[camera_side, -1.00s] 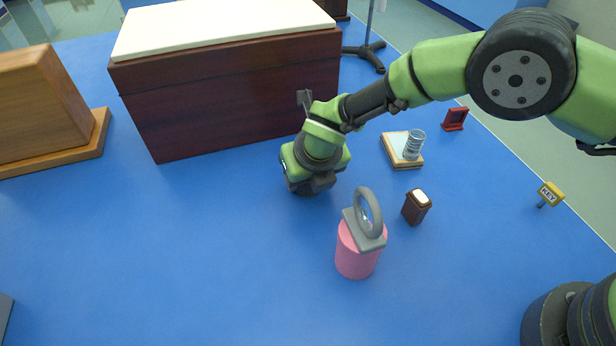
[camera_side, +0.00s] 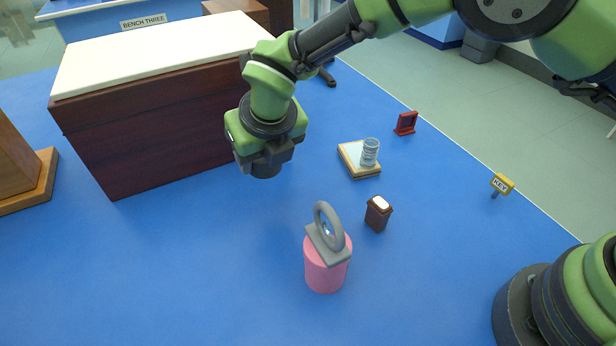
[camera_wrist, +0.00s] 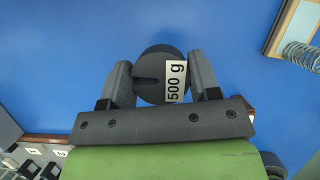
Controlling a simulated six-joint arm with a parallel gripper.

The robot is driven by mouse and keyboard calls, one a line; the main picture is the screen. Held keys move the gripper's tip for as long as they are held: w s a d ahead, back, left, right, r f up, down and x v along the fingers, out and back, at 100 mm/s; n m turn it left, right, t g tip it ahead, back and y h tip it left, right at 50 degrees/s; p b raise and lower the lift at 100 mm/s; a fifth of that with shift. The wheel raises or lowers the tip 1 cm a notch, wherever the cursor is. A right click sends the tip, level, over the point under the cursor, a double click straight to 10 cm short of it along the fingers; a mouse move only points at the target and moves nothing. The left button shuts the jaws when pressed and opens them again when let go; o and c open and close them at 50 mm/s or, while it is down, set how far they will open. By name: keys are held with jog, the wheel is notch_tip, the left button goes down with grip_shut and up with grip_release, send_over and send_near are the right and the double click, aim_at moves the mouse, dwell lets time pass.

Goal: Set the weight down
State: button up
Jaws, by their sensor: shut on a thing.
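The weight is a dark grey slotted disc with a white "500 g" label (camera_wrist: 152,74). In the wrist view it sits between the two fingers of my gripper (camera_wrist: 160,82), which is shut on it. In the side view my gripper (camera_side: 268,158) points down in front of the dark wooden chest. The weight (camera_side: 265,171) shows there as a small dark shape under the jaws, apparently above the blue bench top (camera_side: 215,240). The exact gap to the bench is hard to tell.
A pink cylinder (camera_side: 325,275) with a grey ring on top stands in front. The chest (camera_side: 150,140) is behind. Front-left bench is clear.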

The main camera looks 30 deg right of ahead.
jog(key=shift+r, duration=0.4)
jog(key=s+d+m+h, duration=0.1)
jog(key=d+m+h, duration=0.2)
jog(key=d+m, duration=0.35)
jog(key=m+g+y, duration=0.2)
jog(key=m+g, duration=0.7)
jog(key=m, duration=2)
send_over(441, 224)
jog(key=w, duration=0.1)
jog(key=shift+n, duration=0.25)
notch_tip(441, 224, down, 5)
jog(key=shift+w+a, duration=0.1)
jog(key=shift+a, duration=0.05)
jog(key=shift+f, duration=2.4)
